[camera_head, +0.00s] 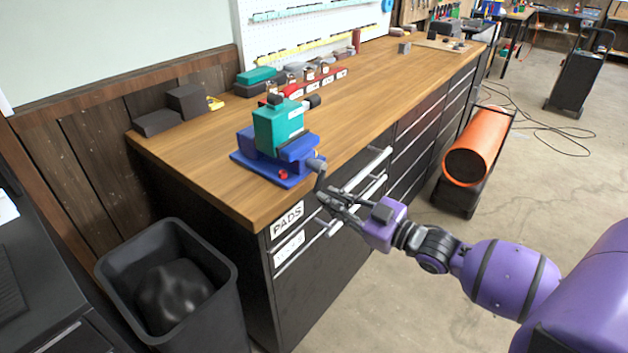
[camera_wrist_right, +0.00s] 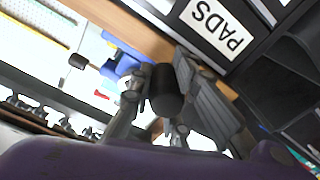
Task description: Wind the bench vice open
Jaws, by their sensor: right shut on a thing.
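The bench vice (camera_head: 262,141) stands on the front edge of the wooden bench at its near end, with a blue base and a teal upper part. A dark knob sticks out at the upper right of the teal part. A grey crank (camera_head: 320,172) hangs from the vice's front, over the bench edge. My right gripper (camera_head: 330,197) is at the crank's lower end, in front of the drawers. In the right wrist view, its fingers (camera_wrist_right: 160,105) are shut on the crank's black handle (camera_wrist_right: 166,90), with the blue vice (camera_wrist_right: 122,66) behind. The jaw gap is hidden. My left gripper is out of view.
Drawer handles (camera_head: 366,171) stick out close to my right gripper, beside a "PADS" label (camera_head: 287,218). A black bin (camera_head: 170,290) stands at the bench's left end. An orange cylinder (camera_head: 477,146) is on the floor at right.

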